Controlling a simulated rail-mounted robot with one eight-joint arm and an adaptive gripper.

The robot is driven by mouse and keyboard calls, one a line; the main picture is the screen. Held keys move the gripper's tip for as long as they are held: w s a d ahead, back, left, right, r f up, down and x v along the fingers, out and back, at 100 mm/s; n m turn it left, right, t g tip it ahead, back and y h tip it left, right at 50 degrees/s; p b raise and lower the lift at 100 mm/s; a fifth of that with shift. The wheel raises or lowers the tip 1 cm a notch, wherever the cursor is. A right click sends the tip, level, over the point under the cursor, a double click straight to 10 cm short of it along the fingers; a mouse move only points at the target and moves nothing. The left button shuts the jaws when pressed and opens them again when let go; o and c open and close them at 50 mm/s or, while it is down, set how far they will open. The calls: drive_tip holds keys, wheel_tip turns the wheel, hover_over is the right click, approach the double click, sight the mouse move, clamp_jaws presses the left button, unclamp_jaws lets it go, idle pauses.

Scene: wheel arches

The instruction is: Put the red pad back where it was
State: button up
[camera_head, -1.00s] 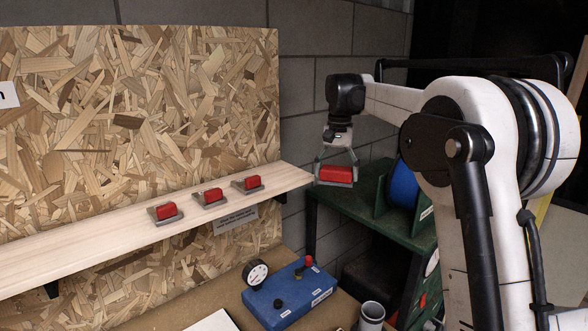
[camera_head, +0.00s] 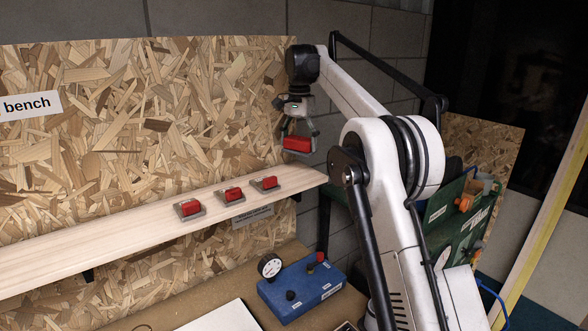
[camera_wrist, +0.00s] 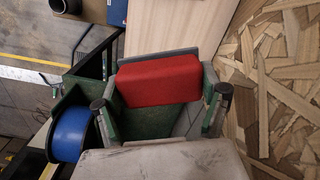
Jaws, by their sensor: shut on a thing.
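My gripper (camera_head: 299,149) is shut on a red pad (camera_head: 297,143) and holds it in the air above the right end of the wooden shelf (camera_head: 100,230). In the wrist view the same red pad (camera_wrist: 160,80) lies between the grey fingers, with a finger at each side. Three more red pads sit on the shelf in grey holders: a left one (camera_head: 191,208), a middle one (camera_head: 234,194) and a right one (camera_head: 270,182). The held pad is apart from the shelf and from the right pad. I cannot make out an empty holder.
The chipboard wall (camera_head: 120,130) rises close behind the shelf. A small sign (camera_head: 252,218) hangs at the shelf's front edge. Below are a blue box (camera_head: 300,290) and a dial gauge (camera_head: 270,266). A blue spool (camera_wrist: 68,134) shows in the wrist view.

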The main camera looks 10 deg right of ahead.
sight(299, 138)
drive_tip(key=shift+f+p, duration=0.5)
drive_tip(key=shift+f, duration=3.4)
drive_tip(key=shift+f, duration=0.1)
drive_tip(key=o, duration=1.2)
drive_tip(key=shift+o, duration=0.2)
wheel_tip(299, 138, up, 12)
drive_tip(key=shift+r+b, duration=0.1)
drive_tip(key=shift+b, duration=0.2)
drive_tip(key=shift+s+r, duration=0.1)
